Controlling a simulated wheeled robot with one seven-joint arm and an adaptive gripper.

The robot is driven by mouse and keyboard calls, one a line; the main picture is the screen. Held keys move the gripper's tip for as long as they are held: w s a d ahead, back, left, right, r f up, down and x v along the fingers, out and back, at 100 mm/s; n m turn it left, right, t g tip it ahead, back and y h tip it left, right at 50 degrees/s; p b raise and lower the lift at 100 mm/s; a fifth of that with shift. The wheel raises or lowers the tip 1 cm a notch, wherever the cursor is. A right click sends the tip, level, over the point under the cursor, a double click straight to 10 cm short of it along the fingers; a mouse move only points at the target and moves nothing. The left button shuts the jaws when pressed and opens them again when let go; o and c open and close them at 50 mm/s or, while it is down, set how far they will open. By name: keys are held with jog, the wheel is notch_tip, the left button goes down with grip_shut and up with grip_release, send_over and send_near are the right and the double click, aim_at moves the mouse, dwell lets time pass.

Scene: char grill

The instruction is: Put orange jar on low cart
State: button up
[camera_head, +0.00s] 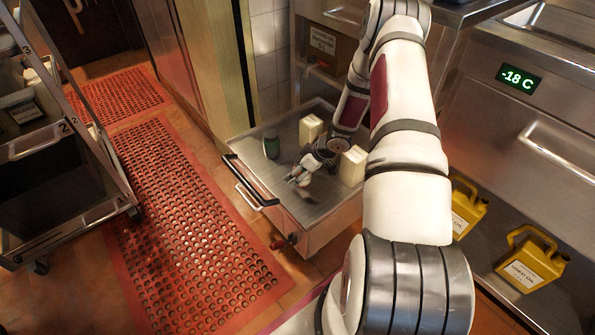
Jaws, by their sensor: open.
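The low cart (320,219) is a metal cart with a flat steel top, standing in the middle below my arm. My gripper (300,181) is open and low over the cart's top, near its middle. I cannot make out a clearly orange jar. A small dark brownish patch (309,196) shows just below the gripper; I cannot tell whether it is a jar or a shadow. A dark green jar (271,146) stands upright on the cart, left of and behind the gripper, apart from it.
Two cream containers (310,129) (352,166) stand on the cart, behind and right of my gripper. A black handle (250,181) juts from its left side. A shelf rack (95,215) stands left, past red mats (190,230). Yellow oil jugs (532,260) stand right.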

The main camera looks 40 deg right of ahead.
jog(key=p+v, duration=0.5)
jog(key=v, duration=0.7)
jog(key=w+d+r+m+h, duration=0.1)
jog(key=w+r+h, duration=0.15)
jog(key=r, duration=0.65)
jog(key=w+d+r+h, duration=0.1)
jog(key=d+r+h, duration=0.15)
jog(key=r, duration=0.65)
jog(key=s+a+r+m+g+h, duration=0.1)
jog(key=s+a+r+h, duration=0.15)
jog(key=r, duration=0.45)
jog(key=s+a+r+m+g+h, duration=0.1)
jog(key=s+a+r+m, duration=0.1)
jog(key=s+a+r, duration=0.3)
jog(key=s+a+r+g+y, duration=0.1)
jog(key=s+a+r, duration=0.3)
jog(key=s+a, duration=0.7)
jog(key=s+a+r+m+g+y, duration=0.1)
jog(key=s+a+r+y, duration=0.3)
jog(key=s+a, duration=0.7)
jog(key=s+r+g, duration=0.1)
jog(key=s, duration=0.5)
jog(key=shift+s+a, duration=0.2)
jog(key=shift+s, duration=0.1)
jog(key=shift+r+y, duration=0.2)
jog(key=shift+y, duration=0.05)
